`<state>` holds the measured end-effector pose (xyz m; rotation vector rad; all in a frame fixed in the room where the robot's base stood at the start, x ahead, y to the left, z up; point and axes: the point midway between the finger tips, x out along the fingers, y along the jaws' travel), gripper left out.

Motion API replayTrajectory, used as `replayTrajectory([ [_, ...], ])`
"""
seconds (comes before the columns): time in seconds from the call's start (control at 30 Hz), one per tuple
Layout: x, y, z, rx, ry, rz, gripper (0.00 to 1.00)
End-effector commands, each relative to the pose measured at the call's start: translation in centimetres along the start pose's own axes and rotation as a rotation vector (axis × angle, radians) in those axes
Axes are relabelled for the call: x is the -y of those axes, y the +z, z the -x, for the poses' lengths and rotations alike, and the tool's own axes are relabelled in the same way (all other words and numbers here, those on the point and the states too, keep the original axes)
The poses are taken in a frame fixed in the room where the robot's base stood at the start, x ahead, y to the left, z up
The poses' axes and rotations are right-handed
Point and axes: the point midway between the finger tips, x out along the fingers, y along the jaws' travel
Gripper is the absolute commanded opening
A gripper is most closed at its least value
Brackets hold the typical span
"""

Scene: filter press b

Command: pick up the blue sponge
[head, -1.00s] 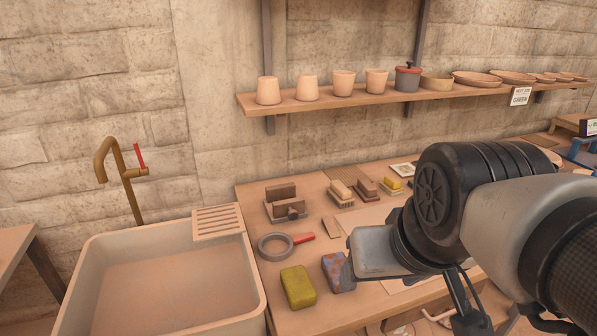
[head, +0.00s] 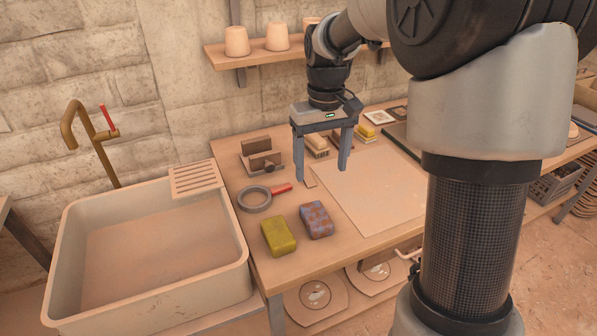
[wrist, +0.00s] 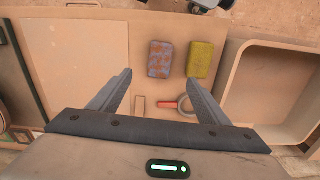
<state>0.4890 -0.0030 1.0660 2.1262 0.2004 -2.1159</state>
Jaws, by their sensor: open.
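The blue sponge (head: 317,220), blue with brownish patches, lies on the wooden table near its front edge. A yellow-green sponge (head: 278,236) lies just to its left. In the wrist view the blue sponge (wrist: 160,59) is in the upper middle, beyond the fingertips, with the yellow-green sponge (wrist: 201,60) to its right. My gripper (head: 322,180) is open and empty, pointing down above the table behind the blue sponge. In the wrist view its two fingers (wrist: 158,82) are spread wide and touch neither sponge.
A grey ring with a red handle (head: 256,198) lies behind the sponges. A stone sink (head: 70,255) stands left of the table. A pale board (head: 375,200) lies right of the blue sponge. Brushes and blocks sit at the back, below a shelf (head: 216,58) of pots.

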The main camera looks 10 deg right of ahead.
Motion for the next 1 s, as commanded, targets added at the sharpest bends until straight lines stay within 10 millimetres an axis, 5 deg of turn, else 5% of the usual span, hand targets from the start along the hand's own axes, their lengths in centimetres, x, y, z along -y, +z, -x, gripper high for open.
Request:
replayTrajectory([
  [0.53,0.0,-0.1,-10.3,0.009,-0.003,0.002,0.70],
  [1.0,0.1,0.4,-15.3,0.009,-0.003,0.001,0.70],
])
